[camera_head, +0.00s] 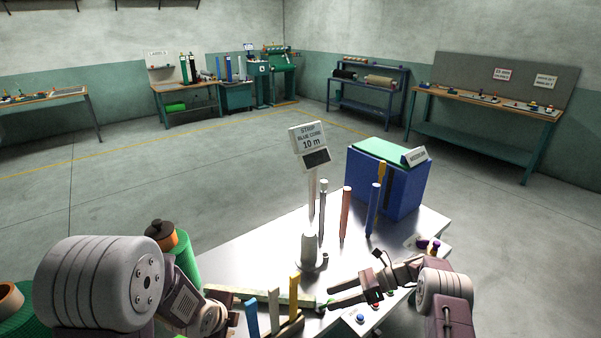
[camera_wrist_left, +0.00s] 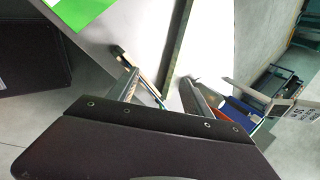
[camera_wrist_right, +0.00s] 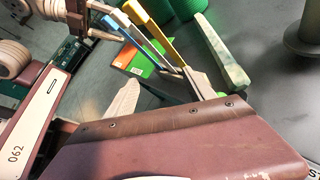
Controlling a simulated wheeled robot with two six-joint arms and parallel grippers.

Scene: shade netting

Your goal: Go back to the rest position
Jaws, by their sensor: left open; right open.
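My right gripper (camera_head: 330,296) is open over the near right part of the steel table (camera_head: 250,250), its fingers pointing left. In the right wrist view, the open fingers (camera_wrist_right: 160,92) appear empty, with blue and yellow handled tools (camera_wrist_right: 150,35) and a pale green bar (camera_wrist_right: 222,55) beyond them. My left gripper is mostly hidden behind its own arm in the head view. In the left wrist view its fingers (camera_wrist_left: 160,95) are apart, with a long dark bar (camera_wrist_left: 175,50) showing beyond the gap. I cannot tell how close that bar is.
A sign on a stand (camera_head: 309,145) reads "STRIP BLUE CORE 10 m". A blue box (camera_head: 405,195) and upright rods (camera_head: 346,212) stand farther back on the table. A button panel (camera_head: 362,318) lies below the right gripper. Green rolls (camera_head: 186,258) are at left. Open floor lies beyond.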

